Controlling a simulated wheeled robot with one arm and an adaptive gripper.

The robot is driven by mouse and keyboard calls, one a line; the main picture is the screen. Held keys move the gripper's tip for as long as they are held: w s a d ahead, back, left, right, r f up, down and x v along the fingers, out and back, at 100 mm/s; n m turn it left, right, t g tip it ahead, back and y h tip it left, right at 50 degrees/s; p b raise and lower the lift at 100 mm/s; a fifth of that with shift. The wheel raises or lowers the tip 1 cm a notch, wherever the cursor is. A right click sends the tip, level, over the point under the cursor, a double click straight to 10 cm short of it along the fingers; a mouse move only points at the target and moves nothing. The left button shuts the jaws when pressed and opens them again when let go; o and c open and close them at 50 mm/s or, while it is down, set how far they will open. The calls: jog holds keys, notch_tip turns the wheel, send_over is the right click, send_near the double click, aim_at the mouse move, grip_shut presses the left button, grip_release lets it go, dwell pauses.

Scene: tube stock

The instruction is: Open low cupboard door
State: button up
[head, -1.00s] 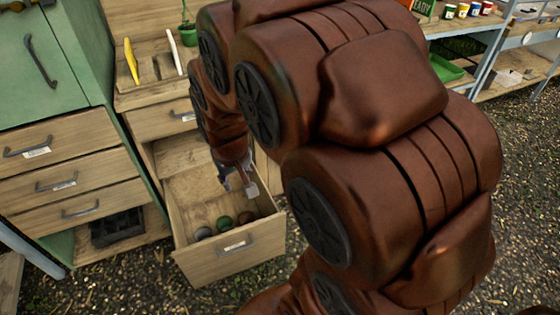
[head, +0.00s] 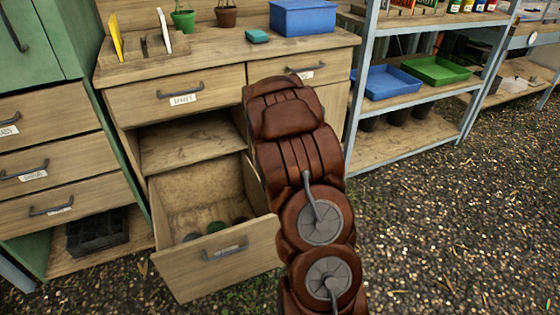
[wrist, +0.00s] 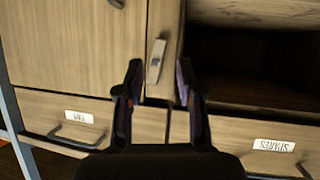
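The low cupboard door front (wrist: 70,45) is a plain wooden panel at upper left in the wrist view, which looks upside down. In the head view my arm hides most of it, below the right drawer. A small grey vertical handle (wrist: 156,62) sits on a narrow wooden strip beside the panel. Another dark handle (wrist: 117,3) is cut off at the top edge. My gripper (wrist: 157,88) is open and empty, its fingers either side of the grey handle's line in the picture. Contact is not visible. In the head view the gripper is hidden behind my arm.
An open lower drawer (head: 215,262) with several pots juts out left of my arm. Two closed top drawers (head: 180,100) (head: 305,76) sit under the worktop (head: 230,58). A metal shelf (head: 420,95) stands right. Gravel floor (head: 450,220) is clear at right.

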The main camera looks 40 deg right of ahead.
jog(key=d+f+m+t+h+b, duration=0.1)
jog(key=d+f+t+b, duration=0.1)
jog(key=d+f+b, duration=0.35)
jog(key=d+f+t+h+b, duration=0.1)
jog(key=d+f+t+b, duration=0.15)
jog(key=f, duration=0.65)
jog(key=shift+w+d+f+b, duration=0.2)
jog(key=shift+w+d+b, duration=1.25)
jog(key=shift+w+d, duration=1.4)
jog(key=shift+a, duration=0.1)
grip_shut()
